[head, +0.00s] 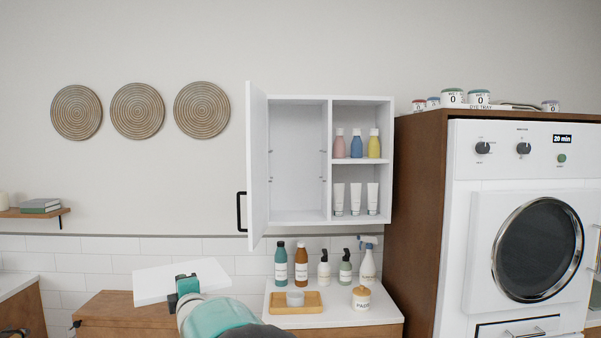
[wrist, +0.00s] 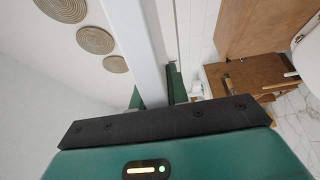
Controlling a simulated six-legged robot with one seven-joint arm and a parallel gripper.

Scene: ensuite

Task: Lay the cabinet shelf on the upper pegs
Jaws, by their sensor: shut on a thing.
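The cabinet shelf (head: 155,284) is a flat white board. My gripper (head: 187,284) is shut on its right part, in front of the tiled wall, below and left of the wall cabinet (head: 362,222). In the wrist view, the shelf (wrist: 142,45) is a white strip running up from between the green fingers of my gripper (wrist: 154,95). The cabinet's left compartment (head: 297,130) is empty. Small upper pegs (head: 325,152) and lower pegs (head: 324,181) show on its side walls. The cabinet door (head: 257,170) stands open on the left.
Bottles (head: 281,263), a spray bottle (head: 368,262), a bamboo tray (head: 285,309) and a lidded jar (head: 361,300) stand on the counter below the cabinet. The right compartment holds bottles (head: 356,146) and tubes (head: 355,200). A washer-dryer (head: 470,220) stands right. The door's black handle (head: 240,212) juts out.

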